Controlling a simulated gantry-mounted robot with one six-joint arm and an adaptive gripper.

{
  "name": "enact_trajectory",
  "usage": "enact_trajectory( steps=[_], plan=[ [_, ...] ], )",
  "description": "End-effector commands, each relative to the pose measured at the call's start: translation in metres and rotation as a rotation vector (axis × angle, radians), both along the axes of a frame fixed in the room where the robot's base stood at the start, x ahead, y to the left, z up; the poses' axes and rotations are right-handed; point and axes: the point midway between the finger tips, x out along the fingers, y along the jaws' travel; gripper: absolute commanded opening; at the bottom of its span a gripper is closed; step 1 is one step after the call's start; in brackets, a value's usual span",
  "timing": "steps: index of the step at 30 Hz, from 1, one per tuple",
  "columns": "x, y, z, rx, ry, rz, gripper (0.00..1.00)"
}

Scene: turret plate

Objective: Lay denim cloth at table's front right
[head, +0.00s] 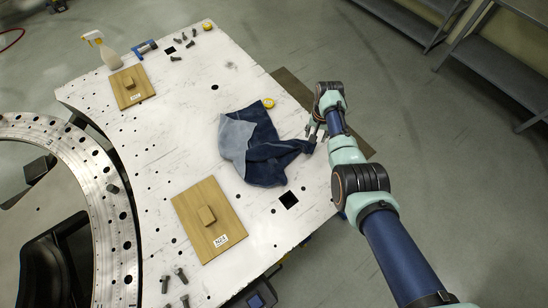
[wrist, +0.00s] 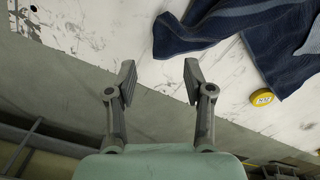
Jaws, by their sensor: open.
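The denim cloth (head: 262,150) lies crumpled on the white table (head: 180,130), toward its right edge in the head view. It is dark blue with a lighter blue patch at its left, and one corner stretches right toward my gripper (head: 314,130). In the wrist view the cloth (wrist: 225,22) lies beyond the fingertips, at the top and upper right. My gripper (wrist: 160,82) is open and empty there, over the table's edge, with bare white surface between the fingers and the cloth. The fingers appear apart from the cloth.
Two wooden boards with blocks (head: 228,238) (head: 125,92), a spray bottle (head: 104,50) and several bolts (head: 181,275) lie on the table. A large metal ring (head: 95,190) stands left.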

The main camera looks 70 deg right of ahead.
Motion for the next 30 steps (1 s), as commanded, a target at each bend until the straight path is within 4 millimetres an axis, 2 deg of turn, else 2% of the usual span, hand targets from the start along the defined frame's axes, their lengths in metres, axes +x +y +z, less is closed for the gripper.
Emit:
enact_trajectory(
  steps=[6, 15, 18, 20, 23, 25, 26, 27, 29, 30],
  plan=[
    [0.0, 0.0, -0.003, 0.001, 0.0, 0.0, 0.5],
    [0.0, 0.0, -0.003, 0.001, 0.0, 0.0, 0.0],
    [0.0, 0.0, -0.003, 0.001, 0.0, 0.0, 0.0],
    [0.008, 0.002, -0.001, -0.01, -0.004, 0.016, 0.0],
    [0.045, 0.015, 0.008, -0.064, -0.033, 0.105, 0.0],
    [0.09, 0.037, 0.021, -0.133, -0.072, 0.216, 0.0],
    [0.112, 0.05, 0.029, -0.167, -0.093, 0.271, 0.0],
    [0.14, 0.071, 0.04, -0.213, -0.125, 0.35, 0.0],
    [0.177, 0.106, 0.059, -0.284, -0.175, 0.464, 0.0],
    [0.198, 0.132, 0.073, -0.327, -0.21, 0.538, 0.0]
  ],
)
